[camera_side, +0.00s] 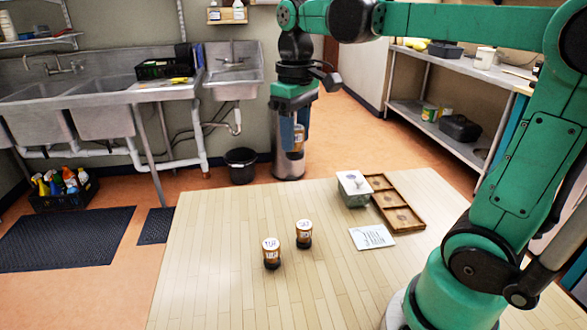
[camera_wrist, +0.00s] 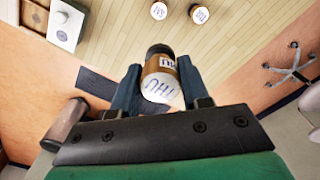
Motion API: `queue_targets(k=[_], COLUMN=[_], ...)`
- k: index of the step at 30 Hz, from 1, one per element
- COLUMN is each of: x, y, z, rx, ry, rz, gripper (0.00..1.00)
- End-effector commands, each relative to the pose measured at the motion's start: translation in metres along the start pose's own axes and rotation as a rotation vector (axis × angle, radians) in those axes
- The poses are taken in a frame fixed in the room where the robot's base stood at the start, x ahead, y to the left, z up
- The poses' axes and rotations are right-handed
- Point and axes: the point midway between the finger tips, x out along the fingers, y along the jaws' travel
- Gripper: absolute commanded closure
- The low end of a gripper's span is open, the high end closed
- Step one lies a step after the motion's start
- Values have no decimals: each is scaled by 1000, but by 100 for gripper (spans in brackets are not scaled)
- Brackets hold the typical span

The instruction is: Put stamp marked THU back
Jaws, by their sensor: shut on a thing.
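My gripper (camera_side: 293,132) is shut on a stamp (camera_side: 298,140) with a brown wooden body and a dark end. It is held high, and in the side view it appears against a grey metal bin or post behind. In the wrist view, the held stamp (camera_wrist: 160,82) sits between the two fingers (camera_wrist: 158,88); its pale top reads like THU. Two similar stamps, one at left (camera_side: 271,253) and one at right (camera_side: 304,234), stand upright on the table. A brown wooden tray (camera_side: 420,228) lies at the table's right; its visible compartments look empty of stamps.
A grey-green box with a white lid (camera_side: 353,188) stands against the tray's left side. A white card with writing (camera_side: 371,237) lies in front of the tray. The pale wooden table (camera_side: 220,230) is clear at its left. Sinks and shelves stand beyond.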

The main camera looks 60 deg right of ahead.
Motion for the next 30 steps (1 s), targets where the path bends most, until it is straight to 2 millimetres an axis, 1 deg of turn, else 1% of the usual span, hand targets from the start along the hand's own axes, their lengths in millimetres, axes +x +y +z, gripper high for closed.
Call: queue_targets(k=[1, 3, 6, 9, 11, 14, 18, 24, 30], x=[-5, -10, -14, -14, -10, 7, 40, 82, 119], y=[13, 25, 35, 41, 42, 42, 42, 42, 42], z=[16, 34, 54, 65, 68, 69, 69, 68, 68], rx=[11, 9, 6, 2, 0, -2, -2, -2, -2], ry=[0, 0, 0, 1, 1, 1, 1, 1, 1], rz=[0, 0, 0, 0, 0, 0, 0, 0, 0], gripper=[100, 100, 100, 100, 100, 100, 100, 100, 100])
